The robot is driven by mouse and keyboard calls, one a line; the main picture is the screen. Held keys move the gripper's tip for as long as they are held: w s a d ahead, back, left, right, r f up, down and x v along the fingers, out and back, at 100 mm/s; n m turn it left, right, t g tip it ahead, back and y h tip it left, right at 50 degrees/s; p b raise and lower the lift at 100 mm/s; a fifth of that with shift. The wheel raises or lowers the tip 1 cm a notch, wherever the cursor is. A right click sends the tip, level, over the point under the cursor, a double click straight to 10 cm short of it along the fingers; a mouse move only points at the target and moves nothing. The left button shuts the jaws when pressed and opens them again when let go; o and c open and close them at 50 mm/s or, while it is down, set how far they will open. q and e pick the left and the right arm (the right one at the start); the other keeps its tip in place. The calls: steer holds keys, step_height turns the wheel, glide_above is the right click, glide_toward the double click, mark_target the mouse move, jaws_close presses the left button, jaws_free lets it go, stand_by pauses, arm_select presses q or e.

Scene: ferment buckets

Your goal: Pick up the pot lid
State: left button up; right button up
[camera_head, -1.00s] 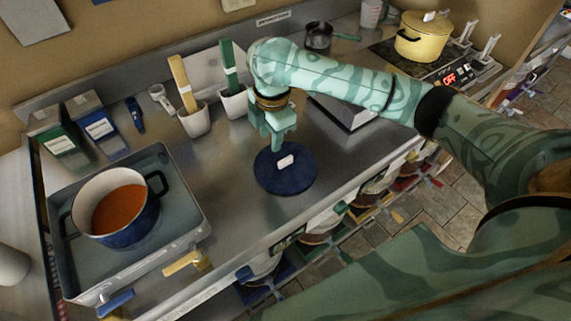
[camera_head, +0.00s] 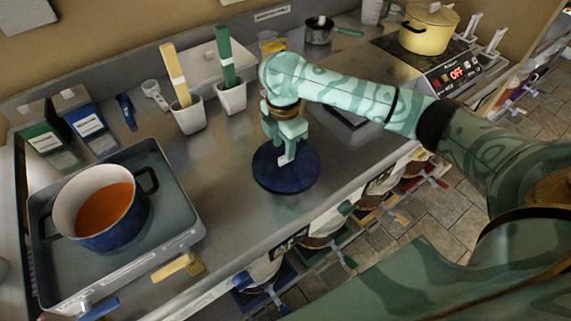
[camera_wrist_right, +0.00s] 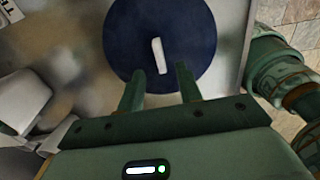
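The pot lid (camera_head: 300,180) is a dark blue disc lying flat on the steel counter. Its small white handle (camera_head: 283,160) stands at the centre. My right gripper (camera_head: 284,146) is above the lid, pointing down at the handle. In the wrist view the two fingers (camera_wrist_right: 160,72) are apart and empty, with the handle (camera_wrist_right: 158,54) beyond them, roughly in line with the gap. The lid (camera_wrist_right: 125,40) fills the upper middle there. The blue pot (camera_head: 128,228) with orange-red contents stands open at the left. My left gripper is not in view.
The pot stands on a grey tray-like unit (camera_head: 180,205). White holders (camera_head: 232,98) with green and tan-handled tools stand behind the lid. A yellow pot (camera_head: 428,38) sits on a hob at back right. The counter's front edge runs close to the lid.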

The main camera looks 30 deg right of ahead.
mark_target(270, 166)
steer(key=f, duration=0.1)
steer(key=f+b, duration=0.1)
steer(key=f, duration=0.1)
steer(key=f+b, duration=0.1)
steer(key=shift+d+f, duration=0.25)
steer(key=shift+d, duration=0.1)
steer(key=shift+r, duration=0.2)
jaws_close()
